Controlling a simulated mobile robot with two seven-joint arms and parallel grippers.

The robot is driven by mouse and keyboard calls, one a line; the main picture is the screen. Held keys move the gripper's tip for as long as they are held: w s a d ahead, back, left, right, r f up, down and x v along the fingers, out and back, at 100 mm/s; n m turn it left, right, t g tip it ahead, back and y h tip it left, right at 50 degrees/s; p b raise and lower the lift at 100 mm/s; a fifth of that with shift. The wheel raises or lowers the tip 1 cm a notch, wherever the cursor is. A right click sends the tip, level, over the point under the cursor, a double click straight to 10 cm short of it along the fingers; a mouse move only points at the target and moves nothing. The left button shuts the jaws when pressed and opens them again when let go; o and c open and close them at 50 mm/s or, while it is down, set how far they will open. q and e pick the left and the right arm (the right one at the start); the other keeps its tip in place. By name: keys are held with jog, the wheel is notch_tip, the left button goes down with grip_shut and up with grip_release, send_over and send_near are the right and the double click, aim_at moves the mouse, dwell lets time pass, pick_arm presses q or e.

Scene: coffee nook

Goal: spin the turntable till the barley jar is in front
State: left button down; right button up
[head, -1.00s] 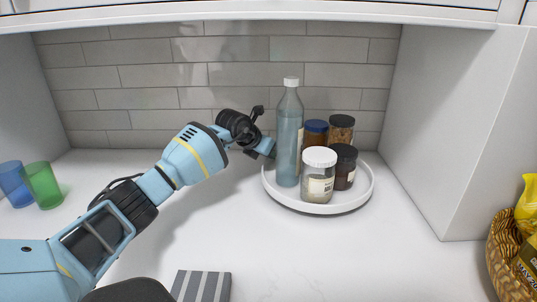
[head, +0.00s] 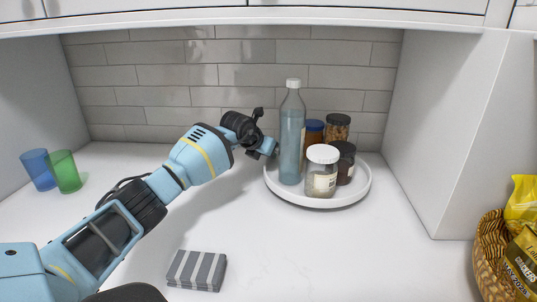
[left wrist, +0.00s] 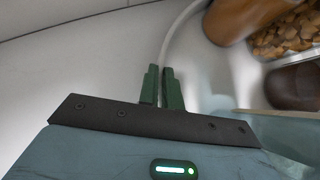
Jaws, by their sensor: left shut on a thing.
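The white round turntable (head: 300,201) stands on the counter and carries several containers. In front is a white-lidded jar (head: 321,182) of pale contents. Right of it is a dark jar (head: 346,170). A tall blue bottle (head: 291,150) stands at the left. The labels are too small to read, so I cannot tell which jar is barley. My left gripper (head: 272,152) is at the turntable's back-left edge. In the left wrist view, its green fingers (left wrist: 162,88) are shut on the rim (left wrist: 172,45).
Blue (head: 38,170) and green (head: 64,172) glasses stand at far left. A wall panel (head: 440,150) rises right of the turntable, with a wicker basket (head: 488,258) beyond.

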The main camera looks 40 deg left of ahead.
pick_arm(q)
jog(key=shift+f, duration=0.15)
jog(key=c, duration=1.6)
grip_release()
jog(key=shift+s, duration=0.1)
jog(key=shift+r, duration=0.2)
jog(key=shift+s+r, duration=0.2)
jog(key=v, duration=0.7)
jog(key=shift+s, duration=0.1)
